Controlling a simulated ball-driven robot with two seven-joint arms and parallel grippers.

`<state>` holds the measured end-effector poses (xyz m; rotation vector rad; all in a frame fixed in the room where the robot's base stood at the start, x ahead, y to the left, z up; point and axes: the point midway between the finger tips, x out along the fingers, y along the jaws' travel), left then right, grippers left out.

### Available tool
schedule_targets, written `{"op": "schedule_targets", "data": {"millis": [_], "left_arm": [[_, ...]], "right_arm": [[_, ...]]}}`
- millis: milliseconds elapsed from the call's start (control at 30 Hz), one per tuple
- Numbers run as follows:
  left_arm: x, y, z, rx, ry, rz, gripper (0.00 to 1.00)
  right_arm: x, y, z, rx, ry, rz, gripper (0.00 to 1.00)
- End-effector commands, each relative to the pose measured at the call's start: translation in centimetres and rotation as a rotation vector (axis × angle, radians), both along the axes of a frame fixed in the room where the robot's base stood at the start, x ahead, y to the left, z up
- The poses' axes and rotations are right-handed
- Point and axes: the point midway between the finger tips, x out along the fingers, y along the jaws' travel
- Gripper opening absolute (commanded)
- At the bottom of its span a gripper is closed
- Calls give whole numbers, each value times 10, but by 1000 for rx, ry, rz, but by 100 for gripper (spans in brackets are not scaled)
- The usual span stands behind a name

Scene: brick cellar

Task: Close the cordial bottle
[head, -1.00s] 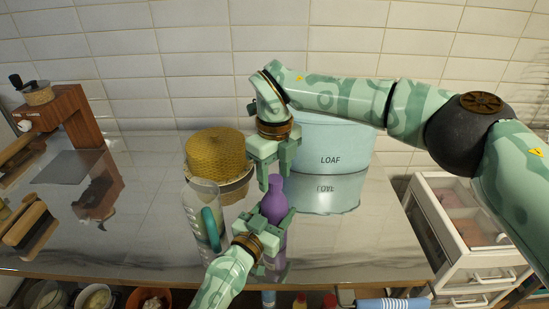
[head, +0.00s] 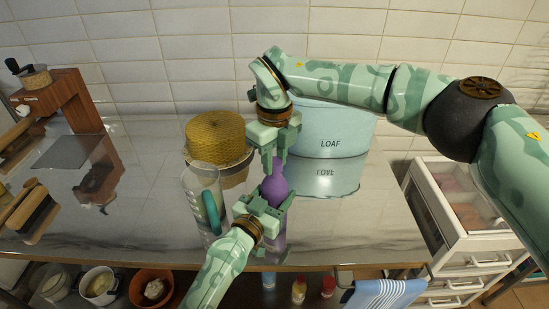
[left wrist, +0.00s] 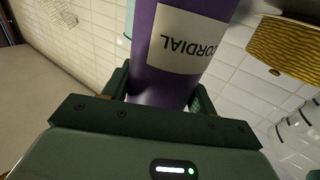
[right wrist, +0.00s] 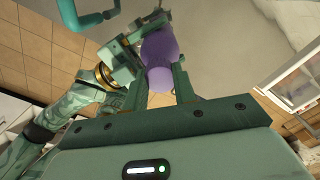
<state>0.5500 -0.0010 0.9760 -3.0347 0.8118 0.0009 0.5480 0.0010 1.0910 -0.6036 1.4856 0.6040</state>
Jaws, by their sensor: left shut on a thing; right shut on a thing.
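The purple cordial bottle (head: 273,184) is upright at the front of the counter. My left gripper (head: 264,208) is shut around its body, and the left wrist view shows the bottle's white CORDIAL label (left wrist: 187,40) just past the fingers. My right gripper (head: 275,152) points down directly over the bottle's top. In the right wrist view its fingers are shut on a small rounded purple piece, apparently the cap (right wrist: 160,80), in line with the bottle (right wrist: 160,45). I cannot tell whether the cap is seated on the neck.
A clear jug with a teal handle (head: 208,205) stands close left of the bottle. Behind are a yellow-lidded container (head: 215,137) and a blue LOAF tin (head: 332,130). A wooden grinder (head: 62,100) is at the far left. The counter's right front is clear.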

Motion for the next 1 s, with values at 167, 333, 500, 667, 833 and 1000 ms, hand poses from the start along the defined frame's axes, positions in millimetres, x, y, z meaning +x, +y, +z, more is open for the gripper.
{"op": "schedule_targets", "data": {"millis": [167, 333, 500, 667, 833, 1000], "left_arm": [[0, 0, -1, 0, 1, 0, 0], [0, 0, -1, 0, 1, 0, 0], [0, 0, -1, 0, 1, 0, 0], [0, 0, -1, 0, 1, 0, 0], [0, 0, -1, 0, 1, 0, 0], [0, 0, -1, 0, 1, 0, 0]], "right_arm": [[0, 0, 0, 0, -1, 0, 40], [0, 0, 0, -1, -1, 0, 52], [0, 0, 1, 0, -1, 0, 52], [1, 0, 16, -1, -4, -1, 52], [1, 0, 52, -1, -5, -1, 52], [1, 0, 87, -1, -4, -1, 52]]}}
